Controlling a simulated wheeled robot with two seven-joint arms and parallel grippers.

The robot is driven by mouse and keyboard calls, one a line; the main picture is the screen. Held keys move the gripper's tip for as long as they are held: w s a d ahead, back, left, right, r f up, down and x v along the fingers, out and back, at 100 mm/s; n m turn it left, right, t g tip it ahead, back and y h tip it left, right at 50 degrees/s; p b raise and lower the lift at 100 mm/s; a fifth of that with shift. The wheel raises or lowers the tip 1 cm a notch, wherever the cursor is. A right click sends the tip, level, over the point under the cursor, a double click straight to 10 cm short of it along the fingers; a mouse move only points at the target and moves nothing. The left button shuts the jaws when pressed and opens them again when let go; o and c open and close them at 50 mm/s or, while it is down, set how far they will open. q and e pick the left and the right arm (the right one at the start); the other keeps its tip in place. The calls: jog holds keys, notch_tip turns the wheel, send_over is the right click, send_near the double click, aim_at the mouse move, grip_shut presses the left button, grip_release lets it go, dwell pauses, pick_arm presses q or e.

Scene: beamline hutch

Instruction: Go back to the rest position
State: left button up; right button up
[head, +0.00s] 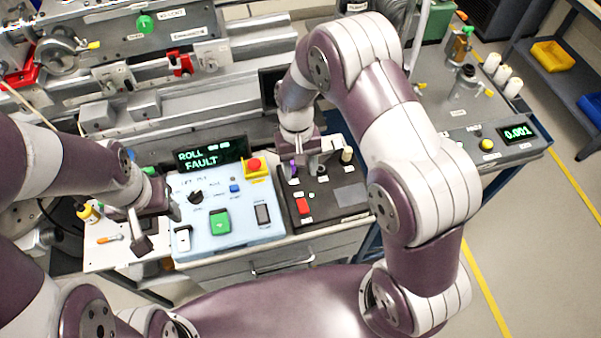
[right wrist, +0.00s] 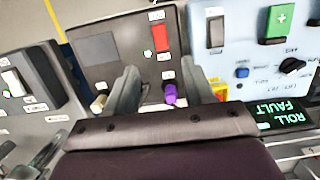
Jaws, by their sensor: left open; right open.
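My left gripper (head: 156,228) is open and empty at the left end of the light blue control panel (head: 215,245). My right gripper (head: 308,168) is open above the back of the dark control panel (head: 350,197). In the right wrist view its two fingers (right wrist: 163,88) spread over that panel, with a purple knob (right wrist: 170,94) showing between them, nearer the right finger. I cannot tell whether a finger touches the knob. My right arm arches over the bench from the right.
The light blue panel carries a red emergency button (head: 254,165), a green button (head: 220,222) and a display (head: 212,155) reading "ROLL FAULT". A red rocker switch (head: 302,206) is on the dark panel. Metal rails stand behind. Floor (head: 535,250) at the right is clear.

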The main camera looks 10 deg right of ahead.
dwell(0.3)
jog(key=s+d+r+t, duration=0.3)
jog(key=s+d+r, duration=0.4)
jog(key=s+r, duration=0.4)
jog(key=shift+s+d+r+t+b, duration=0.2)
jog(key=shift+s+t+b, duration=0.05)
jog(key=shift+t+b, duration=0.15)
jog(key=shift+w, duration=0.15)
dwell(1.0)
